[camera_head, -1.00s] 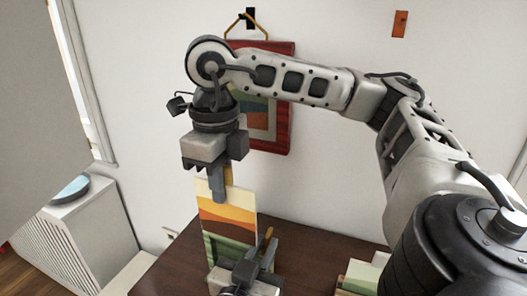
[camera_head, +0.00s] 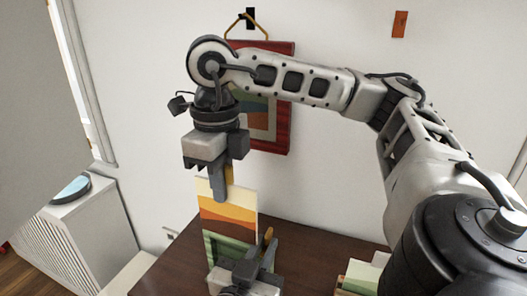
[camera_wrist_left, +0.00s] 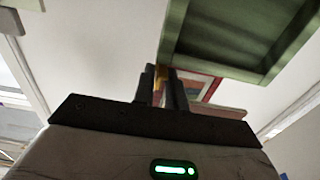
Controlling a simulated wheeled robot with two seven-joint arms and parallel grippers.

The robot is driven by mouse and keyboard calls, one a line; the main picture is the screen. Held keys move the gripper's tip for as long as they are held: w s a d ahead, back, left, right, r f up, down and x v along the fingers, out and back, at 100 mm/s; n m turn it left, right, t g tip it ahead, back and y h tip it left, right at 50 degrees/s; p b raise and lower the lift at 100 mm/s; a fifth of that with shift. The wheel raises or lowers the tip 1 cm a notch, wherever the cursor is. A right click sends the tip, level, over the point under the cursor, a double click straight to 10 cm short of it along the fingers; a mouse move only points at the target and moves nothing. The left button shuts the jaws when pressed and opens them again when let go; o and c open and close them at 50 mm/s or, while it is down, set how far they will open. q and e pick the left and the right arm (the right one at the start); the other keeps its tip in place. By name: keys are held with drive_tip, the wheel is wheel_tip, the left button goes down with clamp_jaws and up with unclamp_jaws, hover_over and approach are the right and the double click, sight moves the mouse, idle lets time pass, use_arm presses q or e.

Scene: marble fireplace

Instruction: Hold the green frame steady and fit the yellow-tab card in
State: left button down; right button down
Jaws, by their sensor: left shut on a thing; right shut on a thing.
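The card (camera_head: 229,213) has a white top and orange, yellow, cream and red bands. It stands upright at the table's left part. My right gripper (camera_head: 222,190) points down at its top edge and is shut on the yellow tab (camera_head: 229,173). The green frame (camera_head: 222,251) is at the card's lower part; whether the card's bottom edge sits inside it I cannot tell. My left gripper (camera_head: 262,262) is low beside the frame, shut on a yellow-brown grip piece (camera_head: 268,237). In the left wrist view the frame's green underside (camera_wrist_left: 235,68) hangs above the fingers.
A dark brown table (camera_head: 310,262) lies below, with free room to the right of my left gripper. Pale green and cream blocks (camera_head: 360,274) lie at its right. A red-framed picture (camera_head: 283,110) hangs on the wall behind my right arm. A white cabinet (camera_head: 75,240) stands at left.

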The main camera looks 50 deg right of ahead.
drive_tip(key=shift+w+d, duration=0.2)
drive_tip(key=shift+d, duration=0.5)
drive_tip(key=shift+w+d, duration=0.2)
drive_tip(key=shift+d, duration=0.45)
drive_tip(key=shift+d, duration=0.15)
drive_tip(key=shift+f, duration=0.2)
idle(1.1)
use_arm(q)
drive_tip(key=c, duration=1.3)
unclamp_jaws()
drive_tip(key=shift+c, duration=0.2)
